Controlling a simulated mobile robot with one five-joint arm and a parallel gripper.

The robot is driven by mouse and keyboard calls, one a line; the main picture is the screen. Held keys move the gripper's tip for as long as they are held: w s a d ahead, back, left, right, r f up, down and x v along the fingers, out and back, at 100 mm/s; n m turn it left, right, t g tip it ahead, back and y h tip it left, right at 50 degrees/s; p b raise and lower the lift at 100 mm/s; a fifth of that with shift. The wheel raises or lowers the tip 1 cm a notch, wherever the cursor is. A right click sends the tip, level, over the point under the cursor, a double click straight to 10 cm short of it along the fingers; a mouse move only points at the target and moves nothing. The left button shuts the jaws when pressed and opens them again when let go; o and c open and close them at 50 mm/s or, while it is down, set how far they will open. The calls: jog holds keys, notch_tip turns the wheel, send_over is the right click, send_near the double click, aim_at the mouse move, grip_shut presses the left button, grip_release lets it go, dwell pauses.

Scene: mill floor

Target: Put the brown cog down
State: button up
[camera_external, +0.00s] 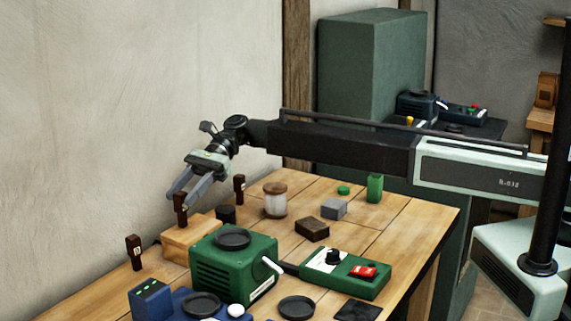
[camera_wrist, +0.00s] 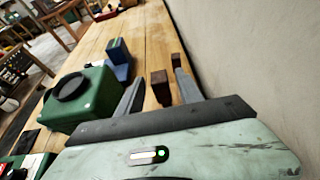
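No toothed wheel can be made out, so I cannot tell for certain which thing is the brown cog. A dark brown upright piece (camera_external: 181,209) stands at the pale wooden block (camera_external: 178,250) on the bench's left side; it also shows in the wrist view (camera_wrist: 160,88). My gripper (camera_external: 178,197) is tilted down over it. In the wrist view my gripper (camera_wrist: 159,75) has its fingers apart, one on each side of this piece, with gaps visible. Similar dark brown pieces stand in front (camera_external: 134,252) and behind (camera_external: 239,189).
A green machine (camera_external: 232,266) with a black disc on top stands right of the wooden block. A jar (camera_external: 275,201), a dark brown block (camera_external: 312,229), a grey block (camera_external: 334,208) and a green control box (camera_external: 345,274) are farther right. The wall (camera_external: 110,120) runs close along the left.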

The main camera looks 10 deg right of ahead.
jog(key=shift+r, duration=0.1)
jog(key=shift+w+d+r+p, duration=0.1)
jog(key=shift+r+p, duration=0.15)
jog(key=shift+p, duration=0.1)
jog(key=p+v, duration=0.4)
jog(key=v, duration=0.7)
jog(key=shift+w+d, duration=0.2)
jog(key=shift+d, duration=0.05)
jog(key=shift+o, duration=1.1)
